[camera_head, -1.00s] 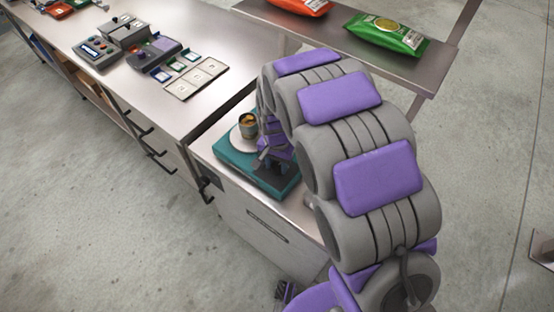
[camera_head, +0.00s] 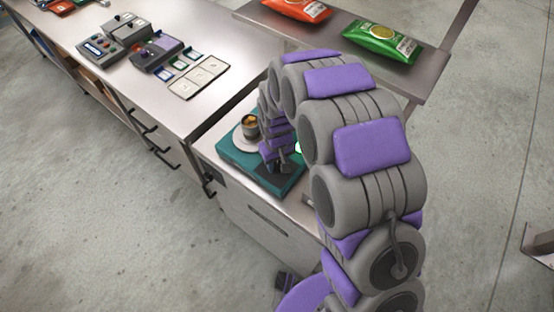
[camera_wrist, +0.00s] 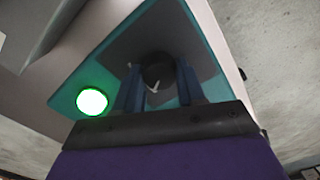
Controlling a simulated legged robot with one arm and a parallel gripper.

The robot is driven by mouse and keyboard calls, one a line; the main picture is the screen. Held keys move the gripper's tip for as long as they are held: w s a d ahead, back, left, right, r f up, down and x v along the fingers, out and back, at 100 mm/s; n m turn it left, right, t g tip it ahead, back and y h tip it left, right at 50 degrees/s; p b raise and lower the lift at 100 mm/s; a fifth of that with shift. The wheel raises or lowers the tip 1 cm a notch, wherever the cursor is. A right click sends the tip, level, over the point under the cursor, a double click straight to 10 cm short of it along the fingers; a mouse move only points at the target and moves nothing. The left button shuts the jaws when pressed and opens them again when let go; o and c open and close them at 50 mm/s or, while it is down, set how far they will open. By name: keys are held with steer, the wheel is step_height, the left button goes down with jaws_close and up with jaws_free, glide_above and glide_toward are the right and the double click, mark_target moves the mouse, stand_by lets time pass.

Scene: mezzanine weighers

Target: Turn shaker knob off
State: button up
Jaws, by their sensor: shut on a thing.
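The shaker is a teal box (camera_head: 232,158) on the low steel cabinet, with a round white plate (camera_head: 237,139) on top that carries a small cup (camera_head: 250,125) with something orange in it. In the wrist view the shaker's teal face (camera_wrist: 203,42) has a dark panel with a round black knob (camera_wrist: 158,70) with a white mark. My gripper (camera_wrist: 158,88) is shut on the knob, one finger on each side. A round green lamp (camera_wrist: 92,101) glows left of the gripper. In the head view the knob is hidden by my arm.
A long steel counter (camera_head: 150,95) at left holds a grey device (camera_head: 100,46), another device (camera_head: 157,52) and pale tiles (camera_head: 197,77). A steel shelf (camera_head: 345,50) at the back bears an orange bag (camera_head: 297,8) and a green bag (camera_head: 383,40). Open floor lies in front.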

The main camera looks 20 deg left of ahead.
mark_target(276, 163)
steer(key=shift+w+a+r+n, duration=0.1)
steer(key=shift+w+n, duration=0.05)
steer(key=shift+n, duration=0.35)
steer(key=o, duration=1.1)
steer(key=shift+c, duration=0.2)
step_height(276, 163, up, 17)
steer(key=p, duration=0.2)
steer(key=shift+a, duration=0.1)
